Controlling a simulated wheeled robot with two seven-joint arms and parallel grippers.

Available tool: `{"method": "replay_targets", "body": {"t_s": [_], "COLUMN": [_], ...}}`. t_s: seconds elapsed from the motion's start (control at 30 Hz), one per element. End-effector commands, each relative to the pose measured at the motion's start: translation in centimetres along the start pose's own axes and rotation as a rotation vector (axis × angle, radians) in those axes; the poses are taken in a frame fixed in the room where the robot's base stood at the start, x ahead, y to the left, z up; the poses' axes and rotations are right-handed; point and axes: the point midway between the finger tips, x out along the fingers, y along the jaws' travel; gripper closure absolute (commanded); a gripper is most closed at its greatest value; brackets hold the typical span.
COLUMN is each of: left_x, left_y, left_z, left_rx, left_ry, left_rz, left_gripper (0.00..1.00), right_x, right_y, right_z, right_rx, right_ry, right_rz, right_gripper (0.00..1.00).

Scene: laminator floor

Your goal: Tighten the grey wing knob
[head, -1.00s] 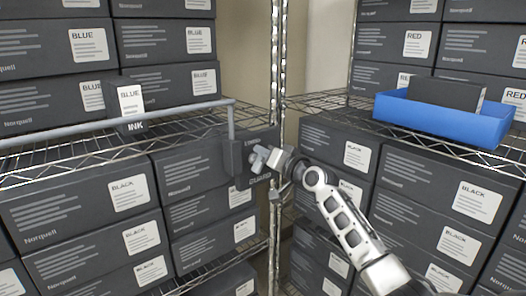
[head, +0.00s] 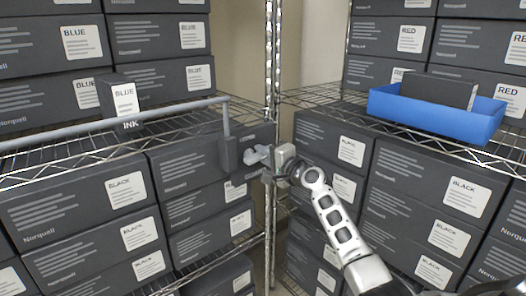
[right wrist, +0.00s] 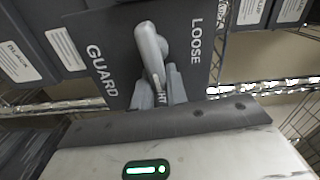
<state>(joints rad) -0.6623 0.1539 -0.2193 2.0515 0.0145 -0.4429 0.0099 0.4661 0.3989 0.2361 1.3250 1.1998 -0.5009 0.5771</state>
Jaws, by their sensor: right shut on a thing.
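The grey wing knob (right wrist: 150,48) sits on a dark plate (right wrist: 108,42) marked GUARD and LOOSE in the right wrist view. A third word, ending in HT, is partly hidden behind my fingers. In the head view the knob (head: 257,155) sticks out to the right of the dark block on the rail. My right gripper (right wrist: 162,88) is shut on the knob's near wing, with a finger on each side. It also shows in the head view (head: 270,157), reaching in from the lower right. My left gripper is in neither view.
A blue tray (head: 440,115) holding a dark box stands on the right wire shelf. Stacked dark cartons fill the shelves around my right arm.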

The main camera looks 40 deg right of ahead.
Motion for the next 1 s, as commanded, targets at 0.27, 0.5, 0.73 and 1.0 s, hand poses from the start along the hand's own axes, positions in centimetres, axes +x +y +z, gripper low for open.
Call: {"method": "replay_targets", "body": {"t_s": [0.27, 0.5, 0.73, 1.0], "left_x": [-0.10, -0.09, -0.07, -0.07], "left_y": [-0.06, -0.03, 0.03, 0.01], "left_z": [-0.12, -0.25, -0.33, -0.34], "left_rx": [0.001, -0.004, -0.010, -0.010], "left_ry": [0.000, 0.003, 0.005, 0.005], "left_rz": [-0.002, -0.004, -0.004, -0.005], "left_gripper": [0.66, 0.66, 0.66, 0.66], "right_x": [-0.02, -0.02, -0.02, -0.02], "right_y": [0.36, 0.47, 0.50, 0.46], "right_z": [0.04, 0.05, 0.06, 0.05], "right_rx": [0.098, 0.121, 0.122, 0.121], "right_ry": [-0.001, -0.001, -0.001, -0.001], "right_rz": [0.002, 0.002, 0.003, 0.002], "right_gripper": [1.00, 1.00, 1.00, 0.64]}}
